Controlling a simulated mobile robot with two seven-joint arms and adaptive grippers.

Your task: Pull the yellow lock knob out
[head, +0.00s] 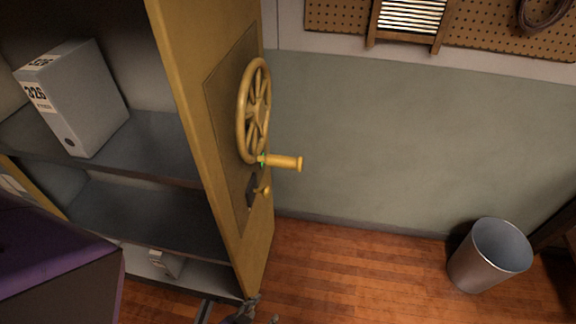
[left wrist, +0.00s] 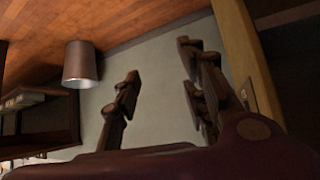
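The small yellow lock knob (head: 264,191) sticks out from a dark plate on the yellow end panel (head: 191,90) of the shelving unit. It sits below the yellow handwheel (head: 254,110) and the wheel's crank handle (head: 284,162). My left gripper (head: 250,311) is low at the bottom edge of the head view, below the knob and apart from it. In the left wrist view my left gripper (left wrist: 160,65) has its fingers spread, with nothing between them. The knob cannot be made out there. My right gripper is not in view.
Grey shelves (head: 160,140) hold a white file box (head: 85,105) at the left. A metal bin (head: 490,255) stands on the wooden floor at the right; the bin also shows in the left wrist view (left wrist: 80,65). The floor between panel and bin is clear.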

